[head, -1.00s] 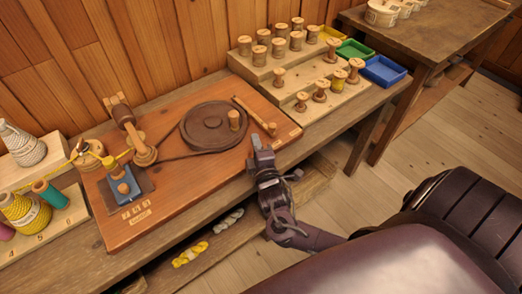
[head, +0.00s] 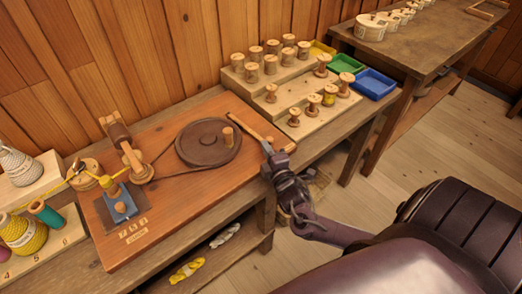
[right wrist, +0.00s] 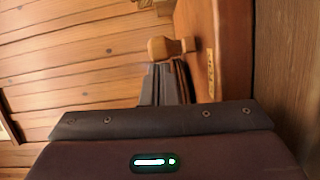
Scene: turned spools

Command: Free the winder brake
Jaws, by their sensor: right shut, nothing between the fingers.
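A slim wooden brake lever (head: 247,125) lies right of the wheel, slanting towards the board's front right edge. Its end knob (head: 270,140) also shows in the right wrist view, as a turned wooden knob (right wrist: 165,47) just beyond my fingertips. My right gripper (head: 266,147) is shut and empty beside this knob at the board's edge. I cannot tell whether they touch. My left gripper is not in view.
A stepped rack (head: 300,96) of wooden spools stands behind and right of the board, with yellow, green and blue trays (head: 375,83) beside it. A blue block (head: 121,204) and a cone of thread (head: 20,168) are at left. A lower shelf holds skeins (head: 187,270).

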